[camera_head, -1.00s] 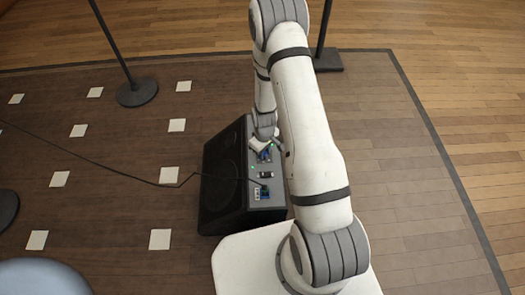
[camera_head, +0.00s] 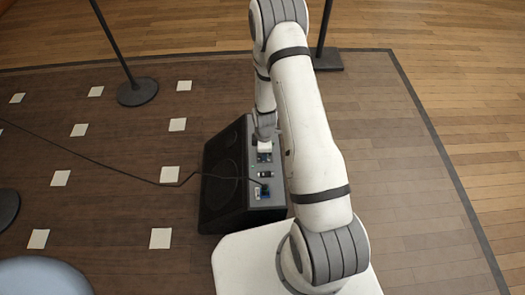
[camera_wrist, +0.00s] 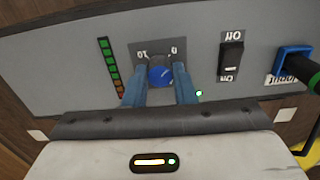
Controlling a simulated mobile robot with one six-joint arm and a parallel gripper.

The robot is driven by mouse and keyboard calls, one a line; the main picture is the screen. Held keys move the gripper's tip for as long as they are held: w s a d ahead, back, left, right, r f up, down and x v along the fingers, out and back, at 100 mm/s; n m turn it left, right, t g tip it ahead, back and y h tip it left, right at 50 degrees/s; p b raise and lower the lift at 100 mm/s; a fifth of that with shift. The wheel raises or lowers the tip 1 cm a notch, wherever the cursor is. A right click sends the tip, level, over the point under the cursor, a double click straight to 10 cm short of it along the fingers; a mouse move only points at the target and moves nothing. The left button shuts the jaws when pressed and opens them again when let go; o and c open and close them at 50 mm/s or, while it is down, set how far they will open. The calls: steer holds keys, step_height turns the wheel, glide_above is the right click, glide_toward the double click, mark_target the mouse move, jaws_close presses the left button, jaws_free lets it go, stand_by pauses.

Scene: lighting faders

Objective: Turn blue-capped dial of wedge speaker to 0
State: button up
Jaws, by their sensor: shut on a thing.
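The wedge speaker (camera_head: 222,190) stands on the floor beside my base, its grey control panel (camera_wrist: 60,62) facing my arm. The blue-capped dial (camera_wrist: 160,75) shows in the wrist view, between the two blue fingers of my gripper (camera_wrist: 160,86), which is shut on it. Upside-down scale marks, 10 and 0, show just beyond the dial, 10 at left and 0 at right. The pale pointer mark on the cap is too small to read surely. In the head view my gripper (camera_head: 264,154) is at the panel's far part and hides the dial.
On the panel, a black rocker switch (camera_wrist: 231,60) and a blue input socket (camera_wrist: 294,62) with a black plug and cable sit right of the dial. A lit level meter (camera_wrist: 110,66) is at left. Stand bases (camera_head: 137,92) are farther off on the floor.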

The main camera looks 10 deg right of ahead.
steer(key=shift+w+d, duration=0.15)
steer(key=shift+w, duration=0.1)
stand_by(0.4)
steer(key=o, duration=0.7)
steer(key=shift+c, duration=0.2)
steer(key=o, duration=0.3)
steer(key=shift+s, duration=0.15)
steer(key=shift+o, duration=0.2)
steer(key=shift+n, duration=0.3)
step_height(320, 180, up, 8)
steer(key=p, duration=0.2)
steer(key=shift+p, duration=0.35)
